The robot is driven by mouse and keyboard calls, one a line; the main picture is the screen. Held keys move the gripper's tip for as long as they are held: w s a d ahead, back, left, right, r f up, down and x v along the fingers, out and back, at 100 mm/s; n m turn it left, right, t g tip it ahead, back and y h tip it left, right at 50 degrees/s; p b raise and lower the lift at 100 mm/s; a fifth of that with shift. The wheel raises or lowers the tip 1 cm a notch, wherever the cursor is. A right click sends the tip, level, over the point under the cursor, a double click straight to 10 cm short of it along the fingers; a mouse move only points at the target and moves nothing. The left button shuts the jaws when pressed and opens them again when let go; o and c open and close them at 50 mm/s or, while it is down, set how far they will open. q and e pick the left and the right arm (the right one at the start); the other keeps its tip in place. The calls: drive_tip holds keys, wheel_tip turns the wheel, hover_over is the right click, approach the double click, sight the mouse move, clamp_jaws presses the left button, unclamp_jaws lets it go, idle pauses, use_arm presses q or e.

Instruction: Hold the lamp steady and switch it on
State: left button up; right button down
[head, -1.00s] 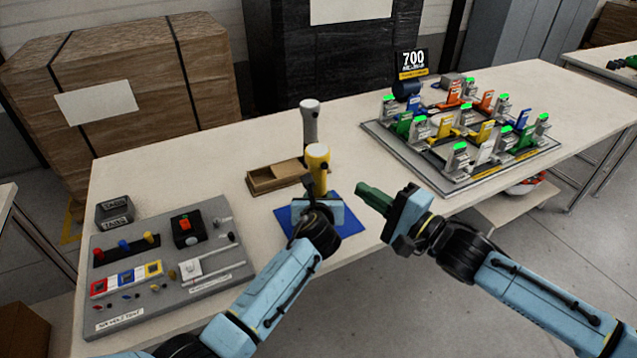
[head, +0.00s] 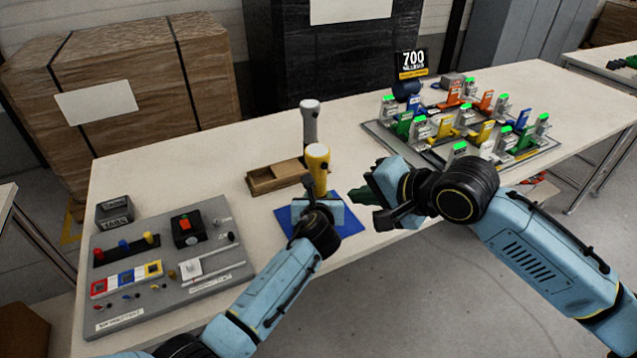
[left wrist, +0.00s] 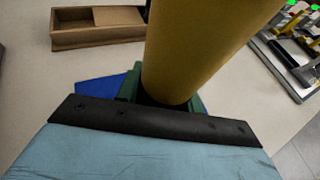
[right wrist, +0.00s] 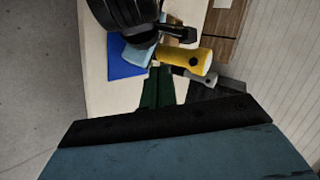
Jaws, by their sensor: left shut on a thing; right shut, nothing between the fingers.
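The yellow lamp (head: 318,170), a flashlight-like cylinder with a wider pale-topped head, stands upright over the blue mat (head: 347,221). My left gripper (head: 318,198) is shut on its body; the left wrist view shows the yellow barrel (left wrist: 195,50) between the green fingers. My right gripper (head: 362,196) is shut and empty, to the right of the lamp and apart from it. In the right wrist view its closed green fingertips (right wrist: 158,72) point toward the lamp (right wrist: 188,60). I cannot make out the switch clearly; the left gripper hides the lamp's lower part.
A grey lamp (head: 309,122) stands behind the yellow one. An open cardboard-brown box (head: 262,184) lies to its left. A grey board (head: 210,262) with buttons and switches is at the left. A rack with several coloured fixtures (head: 375,130) is at the right.

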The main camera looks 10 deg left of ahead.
sight(325, 166)
drive_tip(key=w+a+n+g, duration=0.1)
drive_tip(key=w+a, duration=0.4)
drive_tip(key=shift+a, duration=0.3)
idle(0.4)
drive_tip(key=shift+w+r, duration=0.1)
drive_tip(key=shift+w, duration=0.05)
idle(1.8)
drive_tip(key=shift+w+a, duration=0.25)
drive_tip(key=shift+w, duration=0.05)
drive_tip(key=shift+s, duration=0.1)
drive_tip(key=shift+s+d, duration=0.3)
idle(0.4)
